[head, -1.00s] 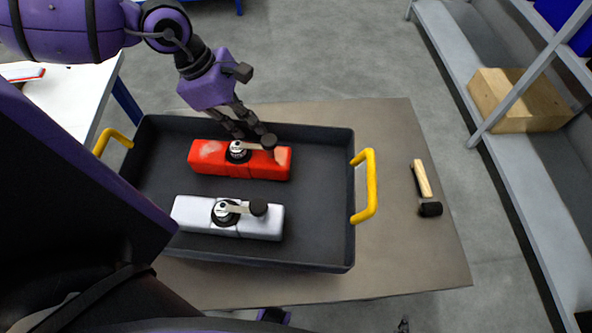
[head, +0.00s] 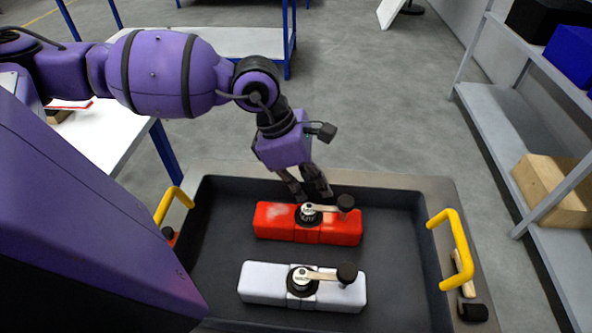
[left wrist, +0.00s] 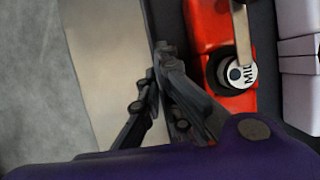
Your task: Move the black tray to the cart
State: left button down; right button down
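The black tray (head: 400,290) is over the grey-brown table, with a yellow handle at each end; its near edge is cut off. My left gripper (head: 309,190) is at the tray's far wall, behind the red nosecone. The right gripper is out of view. No thing is plainly marked as the cart.
A white-topped table (head: 115,140) with blue legs is at the left. Another blue-legged white table (head: 235,42) stands at the back. A hammer (head: 472,308) lies right of the tray, partly behind its handle. Grey shelving (head: 505,110) with a wooden box (head: 548,190) is at the right.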

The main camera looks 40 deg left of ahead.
aim_at(334, 197)
pick_arm(q)
jog(key=w+d+f, duration=0.1)
jog(key=f, duration=0.1)
jog(key=w+d+f, duration=0.1)
jog(key=w+f, duration=0.1)
jog(key=w+d+f, duration=0.1)
jog(key=shift+w+d+f, duration=0.1)
jog(key=shift+w+f, duration=0.25)
jog(key=shift+f, duration=1.7)
jog(key=c, duration=2.4)
grip_release()
jog(key=shift+s+f, duration=0.1)
jog(key=o, duration=0.4)
jog(key=v, duration=1.2)
jog(key=shift+s, duration=0.1)
